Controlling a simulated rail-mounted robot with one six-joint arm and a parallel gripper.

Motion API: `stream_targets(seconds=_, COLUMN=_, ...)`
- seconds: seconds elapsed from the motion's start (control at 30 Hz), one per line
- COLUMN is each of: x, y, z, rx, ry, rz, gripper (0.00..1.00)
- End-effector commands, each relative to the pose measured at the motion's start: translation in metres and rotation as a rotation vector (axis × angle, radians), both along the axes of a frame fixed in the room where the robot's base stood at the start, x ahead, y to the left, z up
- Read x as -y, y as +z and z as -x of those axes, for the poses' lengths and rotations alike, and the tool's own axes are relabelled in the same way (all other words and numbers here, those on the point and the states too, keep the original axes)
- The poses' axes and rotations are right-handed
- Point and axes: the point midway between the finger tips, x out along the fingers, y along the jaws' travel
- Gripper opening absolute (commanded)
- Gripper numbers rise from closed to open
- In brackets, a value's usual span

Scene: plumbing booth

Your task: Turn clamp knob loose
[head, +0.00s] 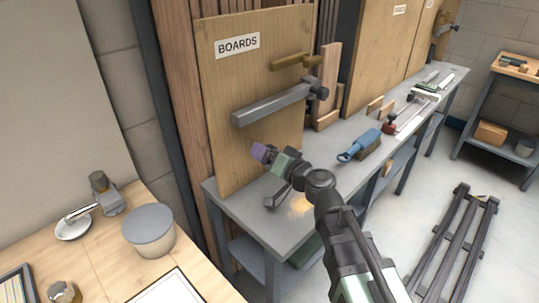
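A long grey clamp bar (272,104) lies across the front of the upright wooden board labelled BOARDS (222,75). A dark clamp knob (321,92) sits at the bar's right end. A shorter brass-coloured bar (294,63) is just above it. My arm reaches up from the lower right, and its purple-tipped end is below the grey bar, apart from the knob. My gripper (272,202) appears as small dark prongs low over the grey bench, below and left of the knob. It is too small to tell whether it is open or shut.
The grey bench (235,196) runs back to the right, with a blue tool (360,146) and other tools on it. A wooden table with a grey tub (149,230) is at lower left. A dark slatted rack (458,240) stands on the floor at right.

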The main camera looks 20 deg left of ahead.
Motion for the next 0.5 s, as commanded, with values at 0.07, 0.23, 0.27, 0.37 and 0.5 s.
stream_targets(seconds=0.07, x=0.000, y=0.000, z=0.000, rx=0.000, ry=0.000, rz=0.000, gripper=0.85)
stream_targets(seconds=0.23, x=0.001, y=0.000, z=0.001, rx=0.000, ry=0.000, rz=0.000, gripper=0.85)
stream_targets(seconds=0.27, x=0.002, y=0.000, z=0.001, rx=0.000, ry=0.000, rz=0.000, gripper=0.85)
stream_targets(seconds=0.37, x=0.011, y=0.001, z=0.008, rx=0.000, ry=-0.001, rz=0.000, gripper=0.85)
stream_targets(seconds=0.5, x=0.035, y=0.002, z=0.024, rx=-0.001, ry=-0.003, rz=-0.001, gripper=0.85)
